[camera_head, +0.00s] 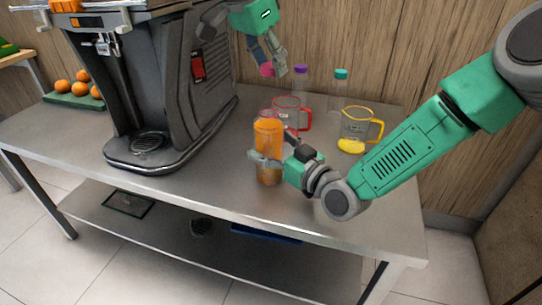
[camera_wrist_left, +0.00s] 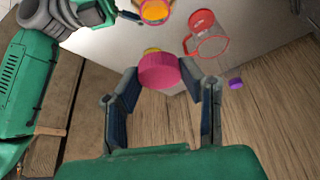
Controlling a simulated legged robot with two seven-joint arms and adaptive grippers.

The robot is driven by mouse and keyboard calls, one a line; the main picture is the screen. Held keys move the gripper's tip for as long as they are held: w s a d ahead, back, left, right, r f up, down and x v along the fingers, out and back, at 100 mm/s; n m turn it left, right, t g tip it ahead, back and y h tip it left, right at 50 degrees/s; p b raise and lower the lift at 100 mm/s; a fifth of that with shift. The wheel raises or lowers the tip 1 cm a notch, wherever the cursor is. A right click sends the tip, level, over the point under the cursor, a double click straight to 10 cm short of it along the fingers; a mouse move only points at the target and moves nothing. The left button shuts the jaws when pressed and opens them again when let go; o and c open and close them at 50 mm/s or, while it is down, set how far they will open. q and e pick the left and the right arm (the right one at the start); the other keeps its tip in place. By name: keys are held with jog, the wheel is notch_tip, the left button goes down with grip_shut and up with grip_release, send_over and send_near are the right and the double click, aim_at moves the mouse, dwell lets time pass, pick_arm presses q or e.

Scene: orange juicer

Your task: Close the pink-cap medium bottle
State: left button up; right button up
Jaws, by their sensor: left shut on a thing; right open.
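My left gripper (camera_head: 270,66) is high at the back, above the table, shut on a pink cap (camera_head: 266,71). In the left wrist view the pink cap (camera_wrist_left: 159,71) sits between the two fingertips. A bottle of orange juice (camera_head: 268,133) stands upright near the table's front edge, and its open top shows in the left wrist view (camera_wrist_left: 155,10). My right gripper (camera_head: 268,159) is open at the bottle's lower half, with one finger across its front left. Its other finger is hard to make out. The cap is apart from the bottle, above and behind it.
A red-rimmed jug (camera_head: 291,104) stands behind the bottle. A yellow-rimmed jug (camera_head: 357,128) stands to the right. Clear bottles with a purple cap (camera_head: 300,70) and a teal cap (camera_head: 341,74) stand at the back. The large juicer (camera_head: 165,80) fills the left.

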aim_at(270, 105)
pick_arm(q)
jog(key=shift+a, duration=0.45)
pick_arm(e)
jog(key=shift+w+a, duration=0.2)
jog(key=shift+a, duration=0.4)
pick_arm(q)
jog(key=shift+d, duration=0.3)
pick_arm(e)
jog(key=shift+d, duration=0.3)
jog(key=c, duration=1.8)
pick_arm(q)
notch_tip(270, 105, down, 4)
jog(key=shift+s+a+f, duration=0.1)
jog(key=shift+s+f, duration=0.05)
jog(key=shift+f, duration=0.05)
pick_arm(e)
jog(key=shift+a, duration=0.1)
pick_arm(q)
jog(key=shift+f, duration=0.2)
jog(key=shift+f, duration=0.1)
jog(key=shift+f, duration=0.75)
jog(key=shift+f, duration=0.6)
pick_arm(e)
grip_shut()
